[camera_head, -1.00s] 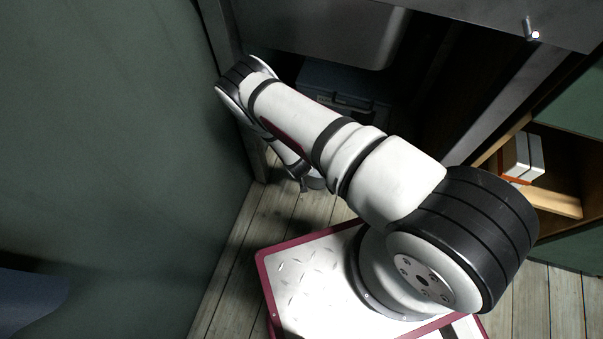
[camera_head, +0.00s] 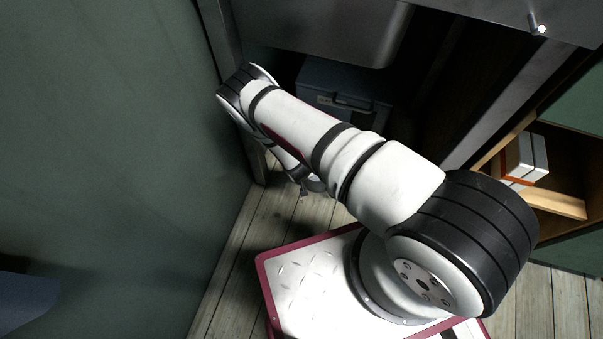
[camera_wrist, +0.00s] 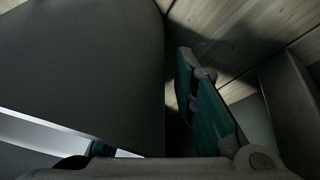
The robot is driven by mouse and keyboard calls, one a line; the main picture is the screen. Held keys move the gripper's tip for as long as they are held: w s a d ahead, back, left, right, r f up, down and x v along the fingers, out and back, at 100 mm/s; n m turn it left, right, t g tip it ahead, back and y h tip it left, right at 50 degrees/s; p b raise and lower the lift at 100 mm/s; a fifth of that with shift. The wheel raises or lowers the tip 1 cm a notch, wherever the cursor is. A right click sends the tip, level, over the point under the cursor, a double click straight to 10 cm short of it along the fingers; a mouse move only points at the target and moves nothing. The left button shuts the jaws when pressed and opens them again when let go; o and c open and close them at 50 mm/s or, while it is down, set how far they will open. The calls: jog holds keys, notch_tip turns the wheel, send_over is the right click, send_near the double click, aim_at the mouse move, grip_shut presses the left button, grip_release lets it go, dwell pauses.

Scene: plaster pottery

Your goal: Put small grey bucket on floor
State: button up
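A small grey curved piece (camera_head: 317,185), perhaps the bucket, shows beside my gripper (camera_head: 301,180) in the head view, low by the floor and partly hidden by my arm. In the wrist view a large dark grey smooth surface (camera_wrist: 85,65) fills the left side, very close to the camera, and may be the bucket's side. A finger with teal pads (camera_wrist: 205,105) stands just right of its edge, with a narrow dark gap showing between. The other finger is mostly hidden behind the grey surface. I cannot tell whether the fingers hold it.
The plank floor (camera_head: 235,255) is bare between the green wall (camera_head: 110,140) and my base. A metal sink (camera_head: 330,30) overhangs at the back, with a dark blue-grey box (camera_head: 345,85) under it. A wooden shelf (camera_head: 550,200) with white boxes stands right.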

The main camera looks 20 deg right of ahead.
jog(key=p+v, duration=0.5)
jog(key=v, duration=0.7)
jog(key=shift+s+r, duration=0.1)
